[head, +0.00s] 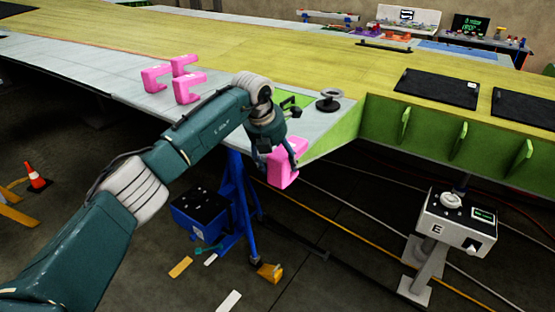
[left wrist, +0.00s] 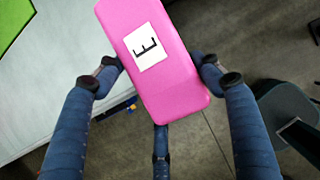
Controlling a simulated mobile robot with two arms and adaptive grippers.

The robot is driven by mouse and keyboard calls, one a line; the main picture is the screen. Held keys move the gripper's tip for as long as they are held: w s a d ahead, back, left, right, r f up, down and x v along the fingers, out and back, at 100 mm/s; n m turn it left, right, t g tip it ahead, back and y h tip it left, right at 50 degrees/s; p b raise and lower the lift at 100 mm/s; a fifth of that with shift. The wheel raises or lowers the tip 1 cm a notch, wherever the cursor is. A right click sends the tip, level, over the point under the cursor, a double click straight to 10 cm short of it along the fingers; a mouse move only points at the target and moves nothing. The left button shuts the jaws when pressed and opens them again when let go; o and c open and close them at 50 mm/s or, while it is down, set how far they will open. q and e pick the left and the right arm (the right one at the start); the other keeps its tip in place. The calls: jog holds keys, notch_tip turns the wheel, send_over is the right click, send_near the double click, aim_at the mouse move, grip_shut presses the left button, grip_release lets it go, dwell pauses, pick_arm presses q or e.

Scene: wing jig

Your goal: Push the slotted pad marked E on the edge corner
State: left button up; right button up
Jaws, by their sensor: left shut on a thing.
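The pink slotted pad (head: 286,172) is held by my left gripper (head: 279,150) at the near corner of the wing panel (head: 318,142). In the left wrist view the pad (left wrist: 165,80) shows a white label with a black E. The fingers of my left gripper (left wrist: 160,72) close on it from both sides. The pad overlaps the panel's edge in the head view; its slot is hidden, and I cannot tell whether the edge is inside it. My right gripper is in neither view.
Other pink pads (head: 190,87) stand on the panel at the left. A dark round knob-like part (head: 329,99) sits near the corner. A blue stand (head: 240,195) is below. A white box marked E (head: 455,222) stands at the right.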

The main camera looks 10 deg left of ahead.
pick_arm(q)
jog(key=shift+w, duration=0.1)
jog(key=o, duration=1.2)
jog(key=shift+o, duration=0.2)
jog(key=shift+w+d+f, duration=0.15)
jog(key=shift+w, duration=0.1)
jog(key=v, duration=1.2)
